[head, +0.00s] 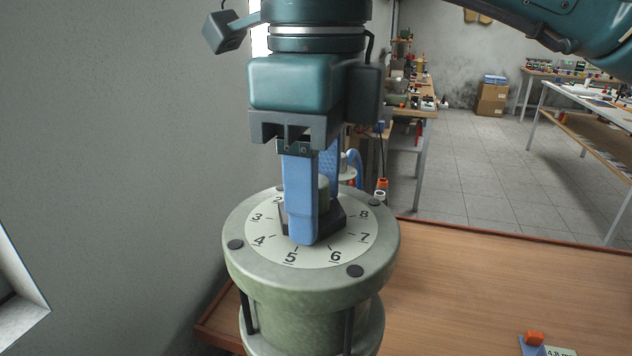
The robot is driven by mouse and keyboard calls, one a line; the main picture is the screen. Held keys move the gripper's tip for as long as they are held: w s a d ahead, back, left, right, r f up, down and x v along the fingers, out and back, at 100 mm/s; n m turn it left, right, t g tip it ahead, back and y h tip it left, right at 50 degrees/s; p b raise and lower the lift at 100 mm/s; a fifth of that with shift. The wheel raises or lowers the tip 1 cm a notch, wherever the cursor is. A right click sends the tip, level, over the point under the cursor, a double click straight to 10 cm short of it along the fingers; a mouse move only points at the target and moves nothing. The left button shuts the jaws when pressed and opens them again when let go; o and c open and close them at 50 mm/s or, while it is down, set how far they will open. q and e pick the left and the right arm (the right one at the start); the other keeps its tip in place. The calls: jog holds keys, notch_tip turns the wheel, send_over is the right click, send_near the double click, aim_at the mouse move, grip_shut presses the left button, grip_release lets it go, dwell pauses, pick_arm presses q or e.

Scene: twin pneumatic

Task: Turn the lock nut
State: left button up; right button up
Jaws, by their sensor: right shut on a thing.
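The lock nut (333,218) is a dark, flat-sided nut around a short grey-green stem (323,187). It sits in the middle of a white dial (262,243) with black numbers, on top of a pale green round housing (300,275). My right gripper (312,215) points straight down over the dial. Its blue fingers are on either side of the nut and shut on it. The near finger hides part of the nut and dial, and the far finger is mostly hidden behind the stem. My left gripper is not in the head view.
The housing stands at the left end of a brown wooden table (480,285), close to a grey wall (120,150). A small blue and orange item (533,343) lies at the table's front right. The table between is clear. Workbenches and cardboard boxes (491,99) stand far behind.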

jog(key=c, duration=0.3)
jog(key=shift+c, duration=0.2)
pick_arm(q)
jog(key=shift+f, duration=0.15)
pick_arm(e)
jog(key=shift+m, duration=0.3)
jog(key=shift+m+b, duration=0.65)
jog(key=shift+m, duration=0.25)
jog(key=shift+m+b, duration=0.35)
jog(key=shift+m, duration=0.45)
jog(key=shift+s+m+b, duration=0.1)
jog(key=shift+m+b, duration=0.3)
jog(key=shift+m, duration=0.5)
jog(key=m+b, duration=0.1)
jog(key=m, duration=0.3)
jog(key=shift+a, duration=0.15)
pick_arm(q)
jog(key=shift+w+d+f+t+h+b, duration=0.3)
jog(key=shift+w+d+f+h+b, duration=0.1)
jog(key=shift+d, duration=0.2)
pick_arm(e)
jog(key=shift+m, duration=1.1)
jog(key=shift+r, duration=0.1)
